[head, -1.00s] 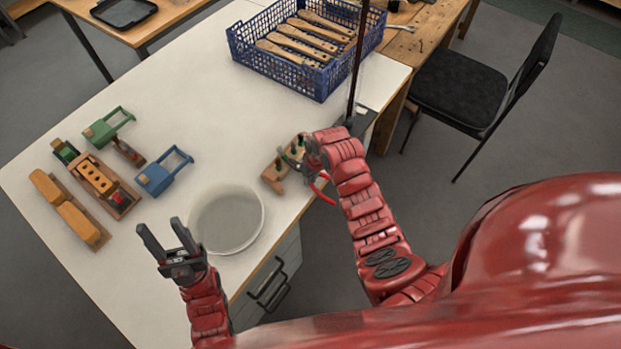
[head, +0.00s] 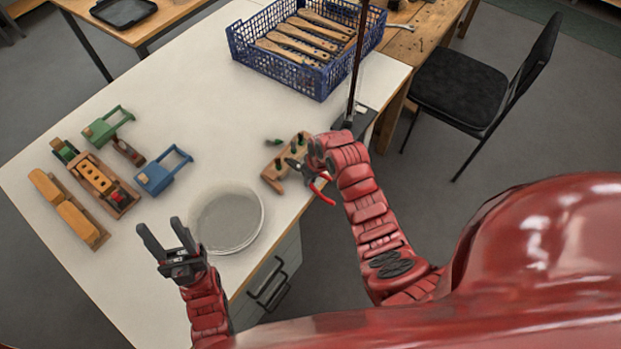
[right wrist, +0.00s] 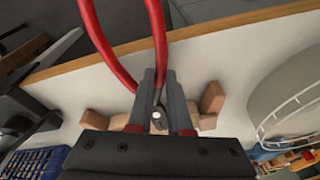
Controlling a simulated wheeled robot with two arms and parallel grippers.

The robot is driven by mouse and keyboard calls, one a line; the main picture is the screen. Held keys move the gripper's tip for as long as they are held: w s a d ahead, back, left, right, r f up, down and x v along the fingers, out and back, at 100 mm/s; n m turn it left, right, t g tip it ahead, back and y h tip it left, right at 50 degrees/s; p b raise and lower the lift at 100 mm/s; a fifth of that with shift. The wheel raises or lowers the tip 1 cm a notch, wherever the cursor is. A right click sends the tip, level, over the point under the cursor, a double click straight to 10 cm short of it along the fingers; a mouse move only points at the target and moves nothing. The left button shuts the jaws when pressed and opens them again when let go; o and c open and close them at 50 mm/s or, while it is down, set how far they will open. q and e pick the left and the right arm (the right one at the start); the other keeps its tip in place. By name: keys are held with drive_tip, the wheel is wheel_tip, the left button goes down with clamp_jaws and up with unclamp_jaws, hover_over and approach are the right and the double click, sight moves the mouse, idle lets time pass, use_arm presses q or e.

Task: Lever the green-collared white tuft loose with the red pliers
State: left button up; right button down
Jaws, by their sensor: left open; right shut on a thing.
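My right gripper (head: 308,160) is shut on the red pliers (head: 321,190). Their red handles (right wrist: 157,35) run up between my fingers in the right wrist view. The dark pliers jaws (head: 294,164) are over a small wooden block (head: 272,176) near the bench edge. Dark green pieces stand in the block. A small green piece (head: 273,142) lies on the bench just beyond it; whether it is the green-collared white tuft is too small to tell. The block shows partly behind my fingers in the right wrist view (right wrist: 212,98). My left gripper (head: 160,227) is open and empty.
A round pale dish (head: 260,228) stands between my left gripper and the block. A blue crate (head: 323,80) of wooden handles is at the back. A blue tool (head: 158,177), green tool (head: 100,132) and wooden blocks (head: 70,215) stand left. A dark upright post (head: 355,75) stands behind my right gripper.

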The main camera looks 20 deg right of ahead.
drive_tip(key=shift+s+f+t+y+b, duration=0.2)
drive_tip(key=shift+f+t+y+b, duration=0.15)
drive_tip(key=shift+t+b, duration=0.1)
idle(1.5)
drive_tip(key=shift+s+d, duration=0.15)
drive_tip(key=shift+s+d+p, duration=0.2)
drive_tip(key=shift+d+p, duration=0.1)
drive_tip(key=shift+s+d+r+p, duration=0.15)
drive_tip(key=shift+s+d+p, duration=0.1)
drive_tip(key=shift+s+d, duration=0.35)
drive_tip(key=shift+s+d+r+p, duration=0.15)
drive_tip(key=shift+s+d+p, duration=0.2)
drive_tip(key=shift+s, duration=0.3)
drive_tip(key=shift+s+d, duration=0.2)
drive_tip(key=shift+r, duration=0.1)
drive_tip(key=shift+r+p, duration=1.15)
drive_tip(key=shift+r, duration=1.75)
